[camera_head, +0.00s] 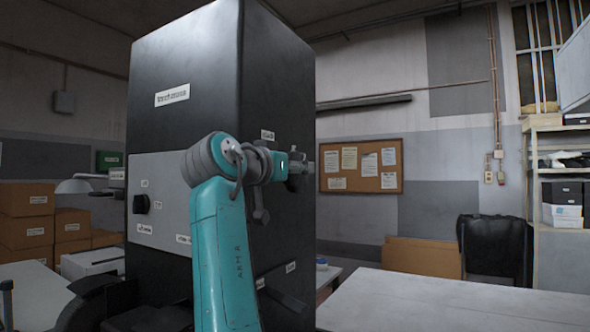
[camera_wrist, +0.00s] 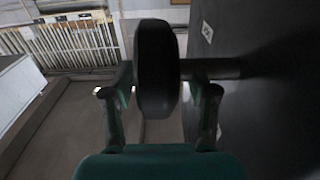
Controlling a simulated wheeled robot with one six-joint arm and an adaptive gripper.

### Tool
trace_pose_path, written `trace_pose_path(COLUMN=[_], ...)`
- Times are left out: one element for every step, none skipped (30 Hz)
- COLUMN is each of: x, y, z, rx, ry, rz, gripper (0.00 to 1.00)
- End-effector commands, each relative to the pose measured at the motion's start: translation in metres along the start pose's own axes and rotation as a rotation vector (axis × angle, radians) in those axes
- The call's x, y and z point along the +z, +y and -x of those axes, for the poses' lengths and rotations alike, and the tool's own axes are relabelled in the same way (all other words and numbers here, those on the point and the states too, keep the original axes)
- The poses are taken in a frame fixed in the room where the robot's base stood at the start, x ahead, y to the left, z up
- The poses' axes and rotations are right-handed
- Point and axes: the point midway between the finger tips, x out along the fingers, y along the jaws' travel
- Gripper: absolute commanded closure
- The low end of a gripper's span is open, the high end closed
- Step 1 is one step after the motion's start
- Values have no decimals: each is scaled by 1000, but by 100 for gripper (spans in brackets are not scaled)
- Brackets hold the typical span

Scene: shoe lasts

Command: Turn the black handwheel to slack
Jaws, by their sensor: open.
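The black handwheel (camera_wrist: 158,70) is seen edge-on in the wrist view, on a shaft (camera_wrist: 215,69) that comes out of the dark machine face at right. My gripper (camera_wrist: 160,88) is open, with one finger on each side of the wheel's rim. Whether either finger touches the wheel I cannot tell. In the head view my gripper (camera_head: 296,168) is at the machine's right side face, and the wheel is mostly hidden there by my arm.
The tall black machine (camera_head: 195,65) carries a front panel with a small black knob (camera_head: 141,204). A lever (camera_head: 285,298) sticks out low on its side face. A pale table (camera_head: 450,300) stands at right, and cardboard boxes (camera_head: 28,200) are stacked at left.

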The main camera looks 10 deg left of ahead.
Motion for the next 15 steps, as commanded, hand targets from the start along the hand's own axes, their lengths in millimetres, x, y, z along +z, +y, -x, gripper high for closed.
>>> trace_pose_path(x=[0, 0, 0, 0, 0, 0, 0, 0, 0, 0, 0, 0, 0, 0, 0], y=[0, 0, 0, 0, 0, 0, 0, 0, 0, 0, 0, 0, 0, 0, 0], z=[-4, -5, -6, -7, -8, -8, -8, -8, -8, -8, -8, -8, -8, -8, -8], rx=[0, 0, 0, 0, 0, 0, -1, -1, -1, -1, -1, 0, 0, 0, 0], ry=[0, 1, 1, 1, 1, 1, 1, 1, 1, 1, 1, 1, 1, 1, 1], rz=[1, 0, 0, 0, 0, 0, 0, 0, 0, 0, 0, 0, 0, 0, 0], gripper=[42, 42, 42, 42, 42, 42, 42, 42, 42, 42, 42, 42, 47, 54, 64])
